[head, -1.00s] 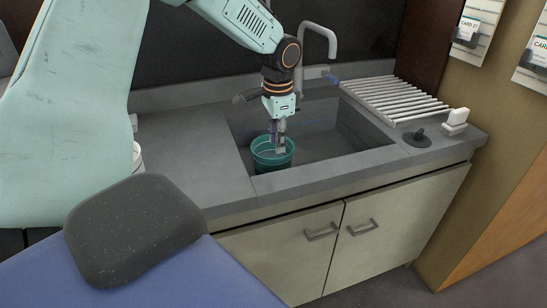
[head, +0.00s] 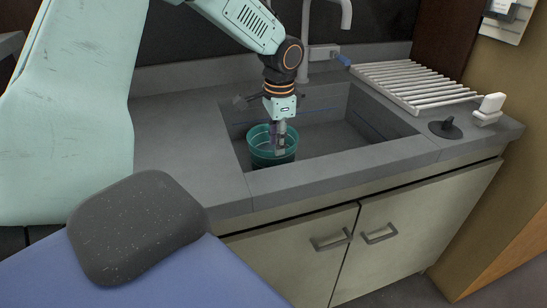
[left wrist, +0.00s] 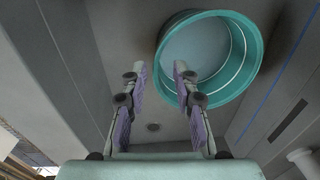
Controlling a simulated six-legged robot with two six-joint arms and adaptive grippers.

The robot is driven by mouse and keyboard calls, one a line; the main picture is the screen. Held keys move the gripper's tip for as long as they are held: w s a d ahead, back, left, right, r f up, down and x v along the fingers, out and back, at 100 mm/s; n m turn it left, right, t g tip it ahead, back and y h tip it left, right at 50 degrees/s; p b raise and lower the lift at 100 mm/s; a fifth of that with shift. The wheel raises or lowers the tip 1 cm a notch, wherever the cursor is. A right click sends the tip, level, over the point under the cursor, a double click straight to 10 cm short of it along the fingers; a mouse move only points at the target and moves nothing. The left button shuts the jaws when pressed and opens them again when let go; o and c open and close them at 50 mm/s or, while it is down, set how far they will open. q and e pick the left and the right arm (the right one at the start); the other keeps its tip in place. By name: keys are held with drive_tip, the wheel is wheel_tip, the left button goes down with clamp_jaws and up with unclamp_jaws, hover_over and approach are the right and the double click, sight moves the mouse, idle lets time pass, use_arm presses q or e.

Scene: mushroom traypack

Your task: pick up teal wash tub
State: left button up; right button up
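The teal wash tub (head: 258,155) stands upright in the grey sink, near its left front corner. My left gripper (head: 279,147) points down over the tub, with its fingers overlapping the tub's mouth in the head view. In the left wrist view my left gripper (left wrist: 159,68) is open, with a clear gap between its fingers. There the tub (left wrist: 247,75) lies at the upper middle. Its left rim runs between the two fingertips, and the right finger overlaps its inside. I cannot tell whether either finger touches the wall. The tub looks empty. My right gripper is out of view.
The sink (head: 350,160) is sunk in a grey counter (head: 185,130). A tap (head: 346,15) rises behind it. A white drying rack (head: 415,85), a black plug (head: 445,129) and a white block-like item (head: 489,108) are to the right. The sink floor right of the tub is free.

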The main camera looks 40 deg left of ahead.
sight(281, 161)
use_arm(q)
drive_tip(key=shift+d+f, duration=0.1)
drive_tip(key=shift+f, duration=0.4)
drive_tip(key=f+b, duration=0.1)
drive_tip(key=f, duration=0.1)
drive_tip(key=f+b, duration=0.1)
drive_tip(key=f, duration=0.1)
drive_tip(key=w+f+b, duration=0.1)
drive_tip(key=f, duration=0.1)
drive_tip(key=shift+d+f, duration=0.1)
drive_tip(key=shift+d, duration=0.05)
drive_tip(key=shift+w+a+f, duration=0.1)
drive_tip(key=shift+a+f, duration=0.15)
drive_tip(key=shift+d+r, duration=0.2)
drive_tip(key=shift+r, duration=0.05)
drive_tip(key=c, duration=0.3)
drive_tip(key=shift+a+f, duration=0.15)
clamp_jaws()
